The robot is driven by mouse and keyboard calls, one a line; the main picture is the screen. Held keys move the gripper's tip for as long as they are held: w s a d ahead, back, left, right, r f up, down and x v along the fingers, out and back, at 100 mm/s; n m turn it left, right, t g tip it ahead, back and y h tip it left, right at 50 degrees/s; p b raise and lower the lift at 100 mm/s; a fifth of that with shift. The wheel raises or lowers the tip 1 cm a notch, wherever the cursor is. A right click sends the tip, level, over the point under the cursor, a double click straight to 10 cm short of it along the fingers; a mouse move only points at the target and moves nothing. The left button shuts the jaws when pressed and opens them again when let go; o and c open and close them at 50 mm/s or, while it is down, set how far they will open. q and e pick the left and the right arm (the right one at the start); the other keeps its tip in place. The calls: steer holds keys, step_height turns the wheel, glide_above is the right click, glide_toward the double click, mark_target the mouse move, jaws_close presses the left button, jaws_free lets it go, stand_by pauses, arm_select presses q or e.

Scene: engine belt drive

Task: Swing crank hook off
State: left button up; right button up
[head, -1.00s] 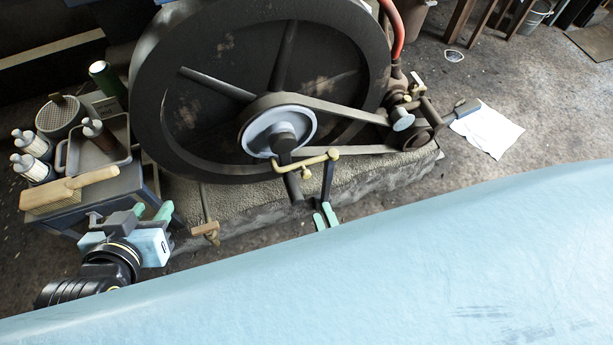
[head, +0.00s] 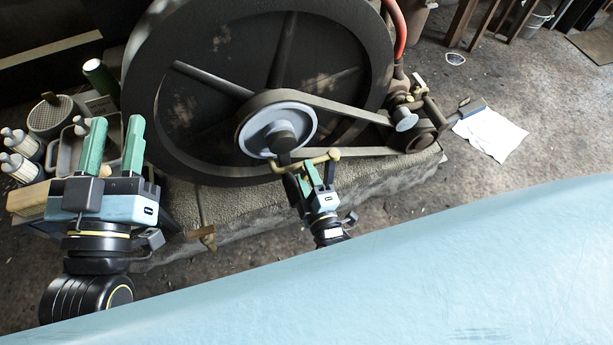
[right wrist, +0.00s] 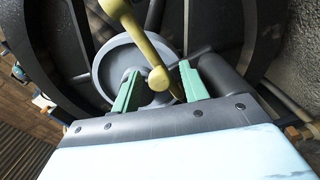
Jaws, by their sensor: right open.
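The crank hook, a brass-coloured bar with a rounded knob (head: 318,160), sits in front of the pale pulley (head: 262,132) at the flywheel's hub. The hook also shows in the right wrist view (right wrist: 146,38), running down between the green fingers. My right gripper (head: 320,168) is open at the hook, its fingers either side of the bar with gaps visible. It also shows in the right wrist view (right wrist: 157,74). Contact with the hook cannot be told. My left gripper (head: 113,120) is open and empty at the left, fingers pointing up, well away from the hook.
The large dark flywheel (head: 150,95) stands on a stone base (head: 375,180). A belt (head: 340,107) runs to a small pulley at right. A cart with bottles (head: 22,168) and a brush (head: 28,198) lies behind my left gripper. Floor at right is clear around a white sheet (head: 492,135).

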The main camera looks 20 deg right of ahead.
steer(key=shift+w, duration=0.15)
jaws_close()
stand_by(0.4)
